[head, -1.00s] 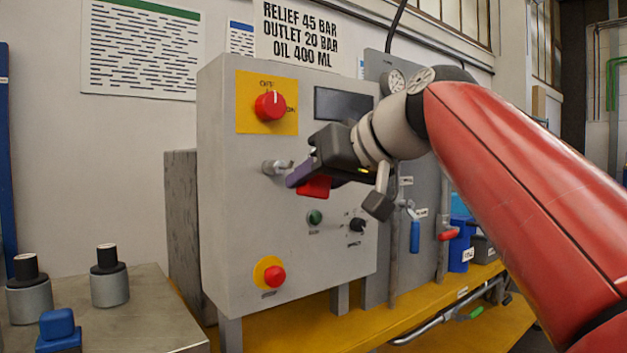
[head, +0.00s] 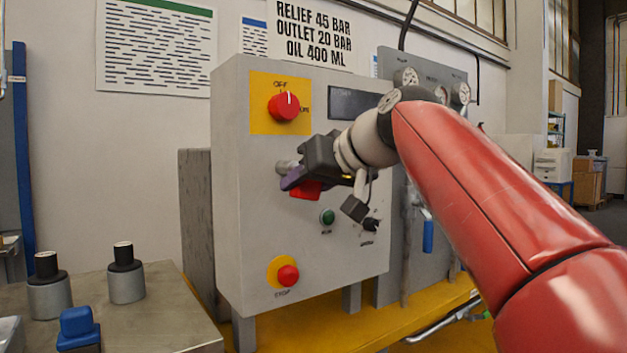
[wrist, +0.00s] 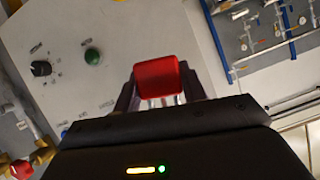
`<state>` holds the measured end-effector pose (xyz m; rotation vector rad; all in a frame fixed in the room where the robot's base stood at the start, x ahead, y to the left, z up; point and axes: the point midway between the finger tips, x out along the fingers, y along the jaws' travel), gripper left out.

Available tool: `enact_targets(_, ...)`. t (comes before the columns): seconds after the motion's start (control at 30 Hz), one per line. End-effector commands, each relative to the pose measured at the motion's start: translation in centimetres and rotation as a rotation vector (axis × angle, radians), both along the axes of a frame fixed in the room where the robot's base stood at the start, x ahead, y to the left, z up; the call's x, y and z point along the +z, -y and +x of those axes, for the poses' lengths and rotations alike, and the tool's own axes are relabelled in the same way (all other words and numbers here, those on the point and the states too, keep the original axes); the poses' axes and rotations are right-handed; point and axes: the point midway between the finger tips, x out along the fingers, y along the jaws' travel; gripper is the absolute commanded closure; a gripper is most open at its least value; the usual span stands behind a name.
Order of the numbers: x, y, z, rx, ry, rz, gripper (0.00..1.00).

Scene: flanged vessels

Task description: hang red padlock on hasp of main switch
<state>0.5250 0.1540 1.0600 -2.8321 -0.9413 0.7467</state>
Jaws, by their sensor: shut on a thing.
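The red padlock (head: 306,190) is between the fingers of my gripper (head: 292,181), which is shut on it. In the wrist view the padlock's red body (wrist: 158,80) sits between the two dark fingers (wrist: 158,92), with part of a metallic shackle behind it. The hasp (head: 285,167) is a grey metal fitting on the front of the grey control box, below the main switch (head: 284,106), a red knob on a yellow plate. My fingers are at the hasp and partly cover it. I cannot tell whether the shackle touches or passes through the hasp.
Below on the box (head: 255,215) are a green button (head: 327,217), a black selector (head: 370,225) and a red stop button (head: 288,275). A metal bench (head: 170,325) with dark-capped cylinders stands at left. A gauge panel stands behind my arm.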

Motion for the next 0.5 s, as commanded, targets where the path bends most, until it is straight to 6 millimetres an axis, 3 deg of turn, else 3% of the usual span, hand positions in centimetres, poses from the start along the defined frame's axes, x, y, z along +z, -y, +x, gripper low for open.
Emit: enact_targets(0.5, -0.5, -1.7, 2.4, 0.001, 0.001, 0.0, 0.81)
